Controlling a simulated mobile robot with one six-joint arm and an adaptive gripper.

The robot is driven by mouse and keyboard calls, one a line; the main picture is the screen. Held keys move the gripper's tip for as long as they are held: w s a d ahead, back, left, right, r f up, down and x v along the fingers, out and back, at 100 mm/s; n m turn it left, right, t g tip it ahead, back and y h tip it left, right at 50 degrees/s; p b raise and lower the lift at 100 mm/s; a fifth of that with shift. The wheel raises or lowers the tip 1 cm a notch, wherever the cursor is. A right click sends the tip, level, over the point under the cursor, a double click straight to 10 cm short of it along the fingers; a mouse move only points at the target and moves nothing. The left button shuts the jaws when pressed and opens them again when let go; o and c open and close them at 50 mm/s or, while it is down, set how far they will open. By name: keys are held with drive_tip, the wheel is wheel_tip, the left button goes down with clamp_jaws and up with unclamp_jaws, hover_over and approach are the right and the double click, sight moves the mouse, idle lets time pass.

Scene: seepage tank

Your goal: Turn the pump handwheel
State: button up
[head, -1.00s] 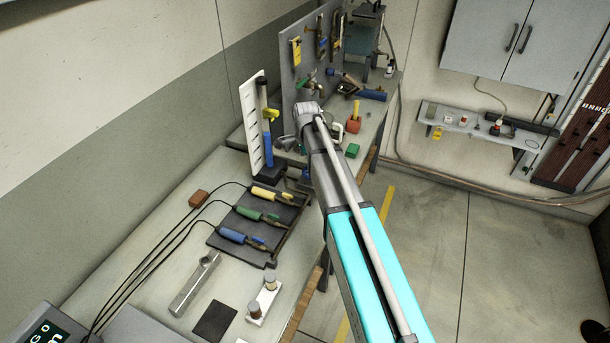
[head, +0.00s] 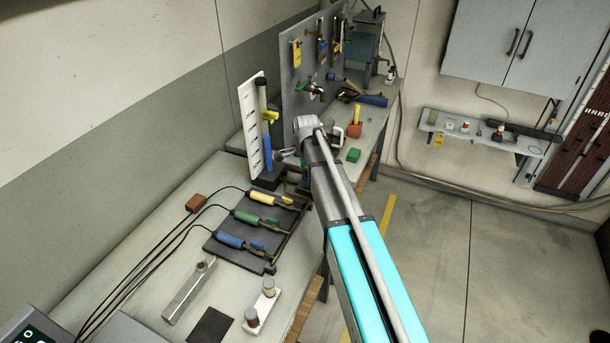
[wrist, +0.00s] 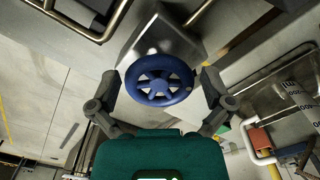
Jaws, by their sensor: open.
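The blue spoked handwheel (wrist: 160,86) shows near the middle of the wrist view, in front of a grey metal block (wrist: 162,35). My gripper (wrist: 159,79) is open, with one finger on the left and one on the right of the wheel. I cannot tell whether either finger touches the rim. In the head view my arm reaches over the far part of the bench and hides the handwheel and most of my gripper.
Brass-coloured pipes (wrist: 95,28) run near the block.

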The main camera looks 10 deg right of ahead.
drive_tip(key=shift+s, duration=0.1)
drive_tip(key=c, duration=0.8)
drive_tip(key=shift+a, duration=0.25)
drive_tip(key=shift+c, duration=0.3)
drive_tip(key=shift+d+r, duration=0.1)
drive_tip(key=shift+d, duration=0.05)
drive_tip(key=shift+s, duration=0.1)
drive_tip(key=shift+d+n, duration=0.1)
drive_tip(key=shift+n, duration=0.3)
